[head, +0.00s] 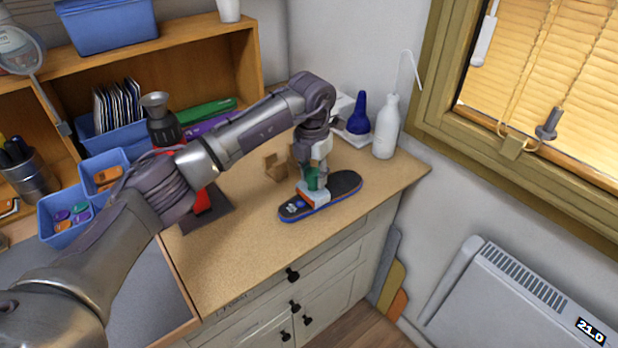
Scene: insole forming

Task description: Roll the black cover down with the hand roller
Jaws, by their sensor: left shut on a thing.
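A blue insole with a black cover (346,184) lies on the wooden worktop near its front right edge. My left gripper (315,178) points down over the insole's middle and is shut on the hand roller (313,195). The roller shows a green part between the fingers and a pale lower part at the black cover. I cannot tell how firmly it touches. The gripper and roller hide the middle of the cover. My right gripper is not in view.
Blue bins (65,222) stand at the left. The worktop (240,262) is clear in front.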

